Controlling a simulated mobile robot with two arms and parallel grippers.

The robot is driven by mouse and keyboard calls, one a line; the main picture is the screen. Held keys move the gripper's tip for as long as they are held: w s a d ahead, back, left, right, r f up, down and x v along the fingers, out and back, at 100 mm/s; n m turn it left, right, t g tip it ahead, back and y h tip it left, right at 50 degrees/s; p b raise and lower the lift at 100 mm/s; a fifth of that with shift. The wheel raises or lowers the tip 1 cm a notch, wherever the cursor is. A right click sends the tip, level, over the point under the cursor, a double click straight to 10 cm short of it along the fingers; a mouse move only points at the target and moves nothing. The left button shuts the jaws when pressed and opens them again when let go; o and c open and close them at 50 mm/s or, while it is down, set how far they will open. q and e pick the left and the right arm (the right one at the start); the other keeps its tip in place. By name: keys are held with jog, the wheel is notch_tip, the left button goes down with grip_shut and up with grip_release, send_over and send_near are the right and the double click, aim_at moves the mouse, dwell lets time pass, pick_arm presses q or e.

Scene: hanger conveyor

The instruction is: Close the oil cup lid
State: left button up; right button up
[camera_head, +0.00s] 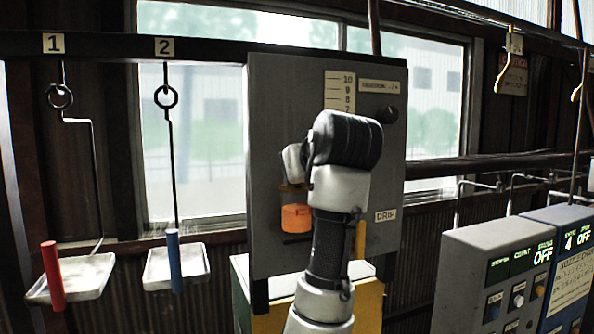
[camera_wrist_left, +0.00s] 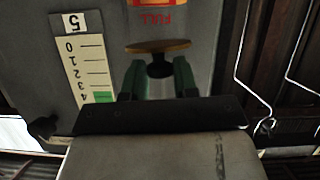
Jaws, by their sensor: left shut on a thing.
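The oil cup (camera_head: 297,218) is an orange vessel on the front of the grey panel, partly hidden by my left arm. In the left wrist view the lid (camera_wrist_left: 143,46) is a thin brown disc with a dark knob. The green fingers of my left gripper (camera_wrist_left: 158,80) are on either side of that knob and shut on it. In the head view, my left wrist and arm stand in front of the panel and hide the fingers. A brown edge shows just above the orange cup. I cannot tell whether the lid touches the cup. My right gripper is not in view.
The grey panel (camera_head: 276,110) carries a number scale, a black knob and a DRIP label (camera_head: 386,215). Two trays (camera_head: 90,277) (camera_head: 190,266) hang at left from hooks 1 and 2. Grey and blue control boxes (camera_head: 470,262) (camera_head: 558,232) stand at right.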

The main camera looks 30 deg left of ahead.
pick_arm(q)
jog(key=shift+w+d+f+m+g, duration=0.1)
jog(key=shift+f+m+g, duration=0.1)
jog(key=shift+m+g, duration=0.1)
dwell(0.4)
jog(key=o, duration=0.9)
jog(key=b+v, duration=0.4)
jog(key=v, duration=0.7)
jog(key=shift+b, duration=0.35)
jog(key=shift+f, duration=0.1)
